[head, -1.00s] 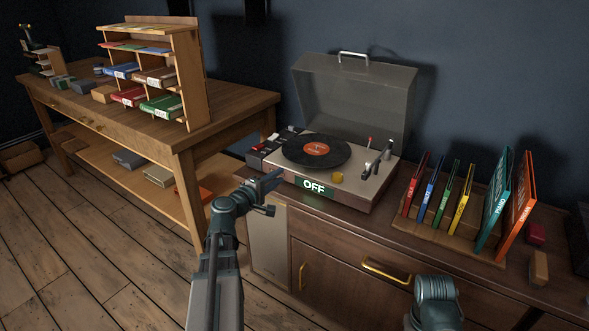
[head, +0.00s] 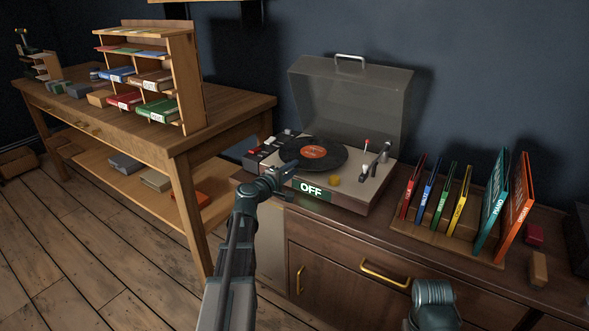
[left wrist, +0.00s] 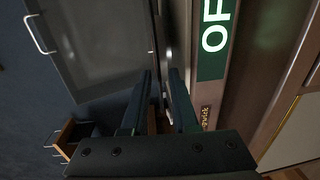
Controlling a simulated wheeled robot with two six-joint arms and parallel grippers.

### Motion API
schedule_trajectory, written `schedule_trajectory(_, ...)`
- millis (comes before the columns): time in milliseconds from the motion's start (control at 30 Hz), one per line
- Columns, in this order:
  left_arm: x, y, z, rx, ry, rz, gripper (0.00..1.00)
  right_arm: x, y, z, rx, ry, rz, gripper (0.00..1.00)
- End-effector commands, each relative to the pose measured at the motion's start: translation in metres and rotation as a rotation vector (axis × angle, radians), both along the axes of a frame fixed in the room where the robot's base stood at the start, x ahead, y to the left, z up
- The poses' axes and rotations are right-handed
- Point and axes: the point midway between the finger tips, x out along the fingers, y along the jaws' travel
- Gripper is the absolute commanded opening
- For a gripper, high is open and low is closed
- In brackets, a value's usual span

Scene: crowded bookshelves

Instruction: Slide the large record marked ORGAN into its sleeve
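The large black record (head: 317,153) with an orange label lies flat on the turntable (head: 375,185); its label is too small to read. The orange sleeve marked ORGAN (head: 516,208) stands upright, slightly tilted, at the right end of the rack. My left gripper (head: 284,172) is at the turntable's front left corner, by the record's near left edge. In the left wrist view its two fingers (left wrist: 160,76) are apart, level with the deck's edge; I cannot tell whether the record's rim is between them. Of my right arm only a rounded link shows at the bottom.
The turntable's grey lid (head: 350,98) stands open behind the record. A green OFF sign (head: 312,190) is on its front. A teal PIANO sleeve (head: 491,205) stands left of the orange one, with several thin coloured sleeves beside it. A wooden table (head: 190,128) with a shelf is at left.

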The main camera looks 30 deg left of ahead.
Motion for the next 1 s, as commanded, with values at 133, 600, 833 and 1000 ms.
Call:
schedule_trajectory(133, 0.0023, -0.0004, -0.0002, 0.0, 0.0, 0.0, 0.28, 0.0, 0.0, -0.0002, 0.0, 0.0, 0.0, 0.5)
schedule_trajectory(600, 0.002, -0.0004, -0.0002, 0.0, 0.0, 0.0, 0.03, 0.0, 0.0, -0.0002, 0.0, 0.0, 0.0, 0.5)
schedule_trajectory(833, 0.0019, -0.0003, -0.0003, 0.001, 0.0, 0.0, 0.0, 0.0, 0.0, -0.0002, 0.0, 0.0, 0.0, 0.5)
schedule_trajectory(1000, 0.0017, -0.0003, -0.0005, 0.001, 0.001, 0.0, 0.0, 0.0, 0.0, -0.0003, 0.0, 0.0, 0.0, 0.5)
